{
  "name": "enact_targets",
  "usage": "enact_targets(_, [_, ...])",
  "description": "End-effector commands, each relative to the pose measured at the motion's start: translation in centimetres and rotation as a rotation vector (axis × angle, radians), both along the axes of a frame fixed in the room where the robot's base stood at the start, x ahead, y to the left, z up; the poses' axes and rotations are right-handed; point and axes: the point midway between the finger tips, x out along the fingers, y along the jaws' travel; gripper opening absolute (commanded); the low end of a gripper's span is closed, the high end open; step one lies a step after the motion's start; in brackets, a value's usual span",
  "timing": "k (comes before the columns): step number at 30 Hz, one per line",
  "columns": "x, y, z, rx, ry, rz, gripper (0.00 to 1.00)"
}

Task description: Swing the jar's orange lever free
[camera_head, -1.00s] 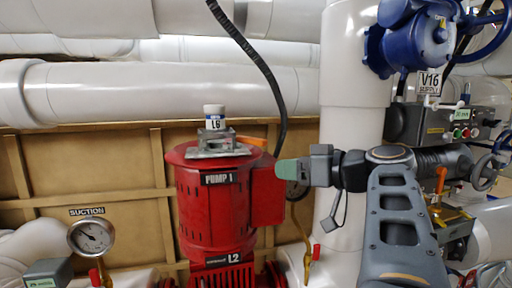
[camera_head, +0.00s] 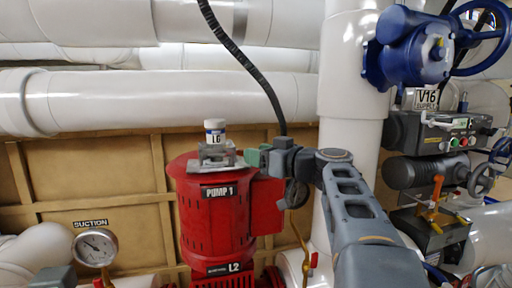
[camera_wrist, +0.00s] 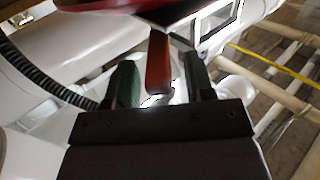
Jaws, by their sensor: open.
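The jar (camera_head: 214,130), white-capped and labelled L6, stands upright in a grey metal clamp (camera_head: 213,156) on top of the red pump (camera_head: 215,215). The orange lever (camera_wrist: 158,65) shows in the wrist view as an orange-red bar between the two green fingers. My gripper (camera_head: 254,157) is just right of the clamp and hides the lever in the head view. In the wrist view my gripper (camera_wrist: 160,82) is open, with a gap on each side of the lever. The lever's far end is hidden by a dark red shape at the top of that view.
A black corrugated hose (camera_head: 255,75) hangs down just behind my gripper. A thick white vertical pipe (camera_head: 353,75) stands to the right. The blue valve V16 (camera_head: 415,50) and an orange-handled valve (camera_head: 435,205) are further right. Space above the jar is clear up to white pipes.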

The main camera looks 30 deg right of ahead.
Motion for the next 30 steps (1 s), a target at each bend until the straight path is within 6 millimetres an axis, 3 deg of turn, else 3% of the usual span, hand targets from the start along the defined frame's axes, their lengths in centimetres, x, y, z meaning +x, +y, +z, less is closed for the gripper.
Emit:
enact_targets(6, [1.11,0.56,-0.02,0.0,0.001,0.0,0.49])
enact_targets(15, [1.21,0.6,-0.09,0.0,0.001,0.0,0.49])
enact_targets(30, [1.18,0.6,-0.05,0.0,0.001,0.0,0.02])
